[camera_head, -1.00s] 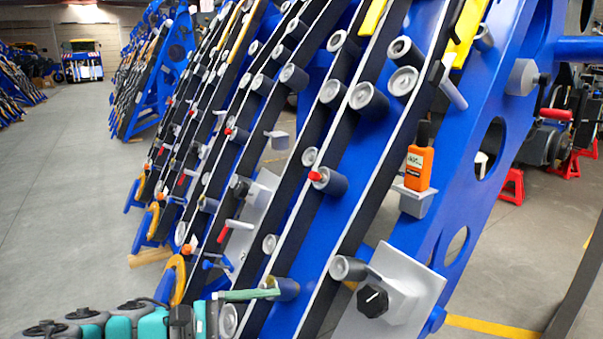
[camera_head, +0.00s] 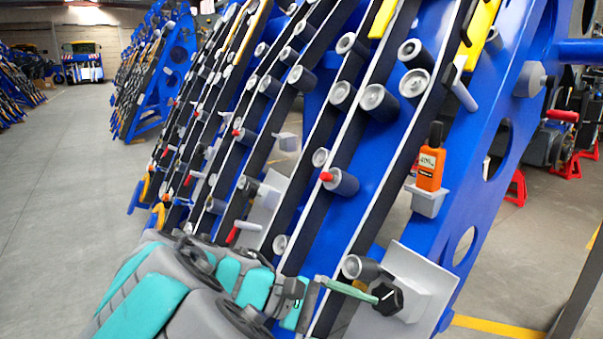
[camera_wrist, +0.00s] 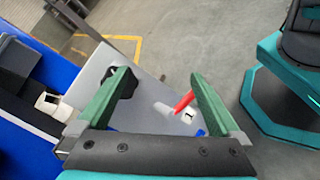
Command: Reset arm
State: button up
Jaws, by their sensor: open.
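My gripper (camera_head: 376,299) has green fingers and shows at the bottom centre of the head view, in front of the black knob (camera_head: 388,300) on a pale plate (camera_head: 412,262). In the wrist view, my gripper (camera_wrist: 160,74) is open, with its two fingers spread wide and nothing held between them. The black knob (camera_wrist: 122,84) shows beside the left finger there; I cannot tell whether they touch. My teal and grey arm fills the bottom left of the head view.
The blue slanted frame (camera_head: 480,150) carries black rails and grey rollers (camera_head: 378,101). An orange device (camera_head: 430,168) sits in a grey holder (camera_head: 426,200). A red handle (camera_wrist: 183,103) shows in the wrist view. Open grey floor (camera_head: 60,190) lies to the left.

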jog(key=s+d+f+m+g+y, duration=0.35)
jog(key=s+d+m+y, duration=0.2)
jog(key=s+d, duration=0.5)
jog(key=s+a+f+m+t+y, duration=0.1)
jog(key=s+a+f+m+y, duration=0.1)
jog(key=s+f+y, duration=0.1)
jog(key=s+a+f+m+t+y, duration=0.1)
jog(key=s+a+f+m+y, duration=0.1)
jog(key=s+y, duration=0.3)
jog(key=shift+s+a+f, duration=0.25)
jog(key=shift+s+f, duration=0.3)
jog(key=shift+s, duration=0.4)
jog(key=shift+t, duration=0.25)
